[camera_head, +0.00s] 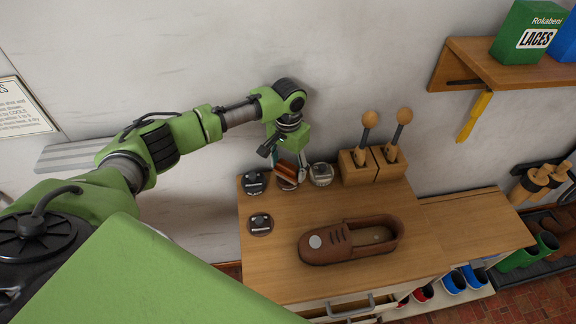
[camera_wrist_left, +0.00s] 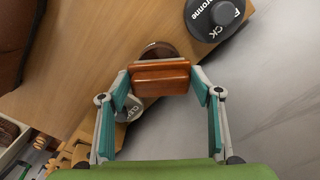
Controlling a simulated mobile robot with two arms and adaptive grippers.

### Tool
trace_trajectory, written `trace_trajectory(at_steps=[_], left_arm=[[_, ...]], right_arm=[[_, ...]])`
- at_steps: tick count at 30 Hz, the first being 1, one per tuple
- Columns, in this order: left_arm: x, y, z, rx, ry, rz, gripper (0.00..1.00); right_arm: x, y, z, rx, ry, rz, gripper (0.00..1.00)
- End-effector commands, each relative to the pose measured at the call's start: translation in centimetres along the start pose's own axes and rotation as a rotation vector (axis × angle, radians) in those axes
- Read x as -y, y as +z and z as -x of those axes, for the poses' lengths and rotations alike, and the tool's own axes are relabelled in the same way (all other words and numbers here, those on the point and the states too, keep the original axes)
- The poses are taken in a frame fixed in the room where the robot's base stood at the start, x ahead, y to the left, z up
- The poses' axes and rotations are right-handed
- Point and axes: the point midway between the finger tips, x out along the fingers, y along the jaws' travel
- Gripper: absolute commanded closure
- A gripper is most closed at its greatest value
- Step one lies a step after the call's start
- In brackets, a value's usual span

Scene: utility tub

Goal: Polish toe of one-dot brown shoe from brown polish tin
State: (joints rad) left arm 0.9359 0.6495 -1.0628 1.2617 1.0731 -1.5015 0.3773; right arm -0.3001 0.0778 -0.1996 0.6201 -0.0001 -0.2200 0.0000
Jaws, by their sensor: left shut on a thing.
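My left gripper (camera_head: 290,166) is at the back edge of the bench, shut on a reddish-brown wooden-backed block (camera_head: 287,172), seemingly a brush. The left wrist view shows the block (camera_wrist_left: 160,77) held between both fingers; its underside is hidden. A brown round tin (camera_wrist_left: 158,49) lies directly behind or under the block; whether they touch I cannot tell. A brown shoe (camera_head: 345,245) lies on the bench, toe to the left, with one pale round spot on the toe. My right gripper is not in view.
A black tin (camera_head: 255,182) and a pale-lidded tin (camera_head: 321,174) flank the block. Another dark tin (camera_head: 260,224) lies nearer. Two wooden holders (camera_head: 359,167) with round-knobbed handles stand at the back. The bench (camera_head: 275,270) is bare around the shoe.

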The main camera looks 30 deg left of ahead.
Motion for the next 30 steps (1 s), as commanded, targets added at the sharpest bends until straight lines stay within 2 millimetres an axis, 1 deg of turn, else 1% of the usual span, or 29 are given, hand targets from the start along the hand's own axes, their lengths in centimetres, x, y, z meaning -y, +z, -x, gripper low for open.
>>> trace_trajectory(at_steps=[30], left_arm=[[-0.06,0.07,-0.14,0.002,0.001,0.000,0.59]], right_arm=[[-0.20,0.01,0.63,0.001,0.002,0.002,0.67]])
